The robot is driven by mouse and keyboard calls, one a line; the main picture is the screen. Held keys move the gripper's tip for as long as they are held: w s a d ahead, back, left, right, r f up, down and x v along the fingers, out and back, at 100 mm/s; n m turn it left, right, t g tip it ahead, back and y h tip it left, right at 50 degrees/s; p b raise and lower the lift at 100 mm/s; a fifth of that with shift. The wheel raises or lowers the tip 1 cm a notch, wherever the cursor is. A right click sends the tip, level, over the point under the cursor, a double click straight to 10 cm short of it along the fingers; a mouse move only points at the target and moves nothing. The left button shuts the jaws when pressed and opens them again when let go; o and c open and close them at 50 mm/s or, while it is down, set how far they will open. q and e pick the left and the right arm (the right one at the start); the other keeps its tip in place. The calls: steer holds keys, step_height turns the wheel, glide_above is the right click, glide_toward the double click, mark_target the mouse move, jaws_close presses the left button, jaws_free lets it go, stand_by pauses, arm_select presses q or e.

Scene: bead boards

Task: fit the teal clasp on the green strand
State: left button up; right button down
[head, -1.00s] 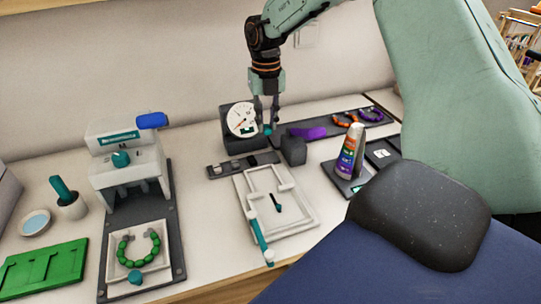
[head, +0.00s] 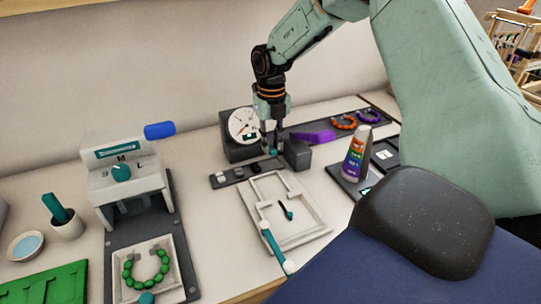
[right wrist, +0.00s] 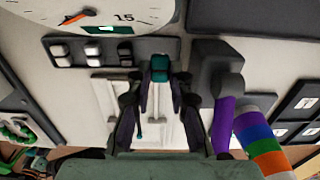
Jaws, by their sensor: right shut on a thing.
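My right gripper (head: 273,147) is shut on the small teal clasp (head: 274,152). In the right wrist view, the clasp (right wrist: 160,66) sits between the fingertips, over or close to the right end of the dark clasp strip (right wrist: 103,60); I cannot tell whether they touch. The green strand (head: 128,274) lies as an open-topped ring of beads in a white tray (head: 114,281) at the front left, well away from the gripper. My left gripper is not in view.
A dial gauge (head: 242,125) stands close behind my right gripper, with a dark block (head: 298,154) at its right. A white frame (head: 312,235) with a teal-handled lever lies in front. The sizing press (head: 125,180) stands at left. Orange (head: 344,122) and purple strands lie at back right.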

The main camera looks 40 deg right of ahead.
mark_target(273, 149)
steer(key=shift+w+d+f, duration=0.15)
steer(key=shift+d+f, duration=0.05)
steer(key=shift+f, duration=0.6)
steer(key=shift+s+a+f, duration=0.25)
steer(key=shift+s+f, duration=0.25)
steer(key=shift+f, duration=0.55)
steer(key=shift+w+d+f, duration=0.15)
steer(key=shift+w+f, duration=0.15)
steer(key=shift+w, duration=0.15)
steer(key=c, duration=1.6)
jaws_free()
steer(key=o, duration=0.4)
steer(key=shift+s+r, duration=0.3)
steer(key=shift+s, duration=0.05)
steer(key=shift+w+f, duration=0.2)
steer(key=shift+w, duration=0.1)
step_height(273, 149, up, 11)
steer(key=shift+p, duration=0.6)
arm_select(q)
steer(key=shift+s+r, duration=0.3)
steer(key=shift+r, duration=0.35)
arm_select(e)
steer(key=shift+s+r, duration=0.2)
steer(key=shift+r, duration=0.4)
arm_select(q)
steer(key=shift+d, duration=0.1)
